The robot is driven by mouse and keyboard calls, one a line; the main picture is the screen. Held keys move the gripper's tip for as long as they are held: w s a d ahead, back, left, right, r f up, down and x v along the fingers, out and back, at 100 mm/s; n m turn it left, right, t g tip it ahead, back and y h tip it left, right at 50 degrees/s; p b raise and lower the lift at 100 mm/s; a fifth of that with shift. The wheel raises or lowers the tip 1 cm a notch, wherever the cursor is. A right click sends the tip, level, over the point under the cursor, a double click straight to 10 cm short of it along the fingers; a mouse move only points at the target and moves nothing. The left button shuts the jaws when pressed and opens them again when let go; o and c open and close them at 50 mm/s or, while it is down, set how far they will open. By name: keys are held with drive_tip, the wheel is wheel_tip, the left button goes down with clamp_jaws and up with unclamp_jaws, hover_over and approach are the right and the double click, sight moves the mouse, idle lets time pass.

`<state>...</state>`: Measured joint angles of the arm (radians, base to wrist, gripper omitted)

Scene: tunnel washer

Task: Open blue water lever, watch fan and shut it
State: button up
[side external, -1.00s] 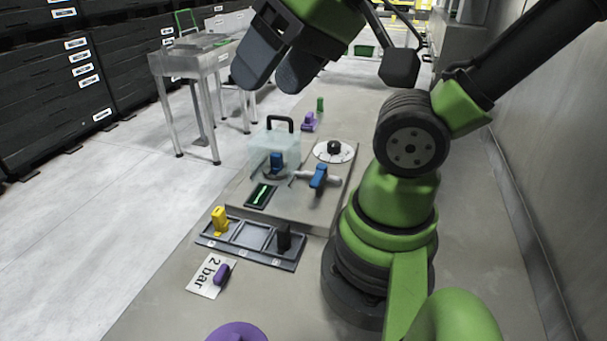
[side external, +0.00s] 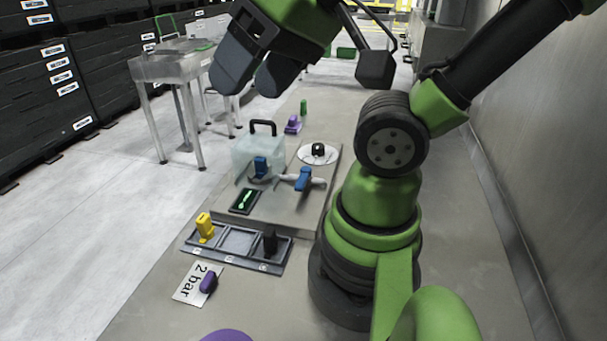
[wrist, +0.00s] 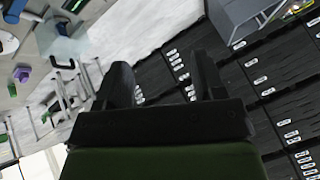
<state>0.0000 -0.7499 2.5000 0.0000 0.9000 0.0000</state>
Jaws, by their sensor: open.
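A blue lever (side external: 304,179) sits on a light pipe fitting on the raised grey plate. A second blue part (side external: 261,167) stands upright at the clear box (side external: 246,150) with a black handle. A white disc (side external: 330,157) with a black knob lies behind the lever; I cannot tell whether it is the fan. My gripper (side external: 258,75) is open and empty, high above and left of the lever. In the wrist view, my gripper (wrist: 163,80) points toward the floor and dark drawers. Blue parts (wrist: 8,42) show at that view's upper left edge.
A tray (side external: 236,240) with a yellow piece (side external: 205,226) and a black piece (side external: 270,241) lies in front of the plate. A "2 bar" card (side external: 187,287) with a purple piece (side external: 208,283) lies nearer. A metal table (side external: 170,67) stands left; a wall is right.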

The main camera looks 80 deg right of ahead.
drive_tip(key=c, duration=0.3)
drive_tip(key=m+g+h, duration=0.2)
drive_tip(key=m+g, duration=0.5)
drive_tip(key=m, duration=0.7)
approach(302, 180)
wheel_tip(302, 180, down, 9)
drive_tip(key=shift+w+r, duration=0.15)
drive_tip(key=shift+r, duration=0.05)
clamp_jaws()
